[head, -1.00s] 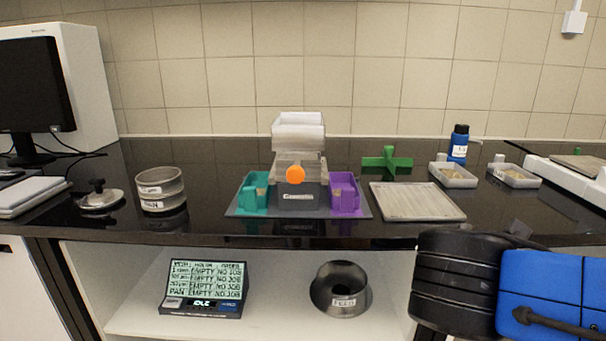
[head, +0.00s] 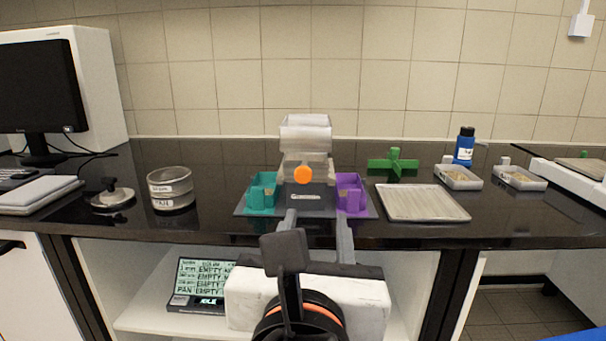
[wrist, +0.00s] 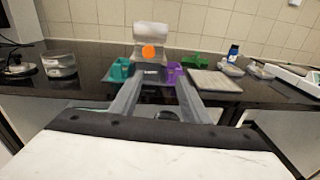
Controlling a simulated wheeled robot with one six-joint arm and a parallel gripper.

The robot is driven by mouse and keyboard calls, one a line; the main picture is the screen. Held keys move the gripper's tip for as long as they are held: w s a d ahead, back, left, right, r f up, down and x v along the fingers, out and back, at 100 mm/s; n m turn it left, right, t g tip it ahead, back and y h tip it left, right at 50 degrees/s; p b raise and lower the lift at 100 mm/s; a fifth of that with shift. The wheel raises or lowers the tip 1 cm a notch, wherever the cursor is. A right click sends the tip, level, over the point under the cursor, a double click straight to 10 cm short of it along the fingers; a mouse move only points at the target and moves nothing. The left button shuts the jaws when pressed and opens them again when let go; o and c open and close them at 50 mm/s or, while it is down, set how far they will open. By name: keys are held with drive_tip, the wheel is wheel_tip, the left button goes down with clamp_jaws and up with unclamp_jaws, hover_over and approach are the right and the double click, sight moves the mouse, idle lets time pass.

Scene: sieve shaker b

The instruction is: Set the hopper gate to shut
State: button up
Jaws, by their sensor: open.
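The hopper (head: 305,135) is a pale, see-through box on a dark base (head: 305,197), at the middle of the black counter. An orange round knob (head: 303,175) sits on its front; I take it to be the gate's handle, but its setting is not clear. The hopper (wrist: 150,33) and orange knob (wrist: 148,52) also show in the wrist view. My gripper (head: 318,218) is open and empty, in front of the counter edge, pointing at the hopper. In the wrist view its two fingers (wrist: 157,90) stand wide apart, short of the base and below the knob.
A teal bin (head: 262,194) and a purple bin (head: 352,195) flank the hopper base. A flat tray (head: 423,202) and green cross (head: 393,163) lie to the right. Stacked sieves (head: 170,188) and a lid (head: 112,197) stand left. A display (head: 196,283) sits on the shelf below.

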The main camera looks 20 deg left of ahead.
sight(303, 175)
drive_tip(key=shift+n+y, duration=0.5)
drive_tip(key=shift+n, duration=0.1)
drive_tip(key=shift+s+a+r+x, duration=0.1)
drive_tip(key=shift+a+r+x, duration=0.2)
drive_tip(key=shift+x, duration=2.3)
drive_tip(key=shift+s+a+r+x, duration=0.1)
drive_tip(key=shift+a+r+x, duration=0.25)
drive_tip(key=shift+x, duration=2.25)
drive_tip(key=shift+a+r+x, duration=0.3)
drive_tip(key=shift+x, duration=2.25)
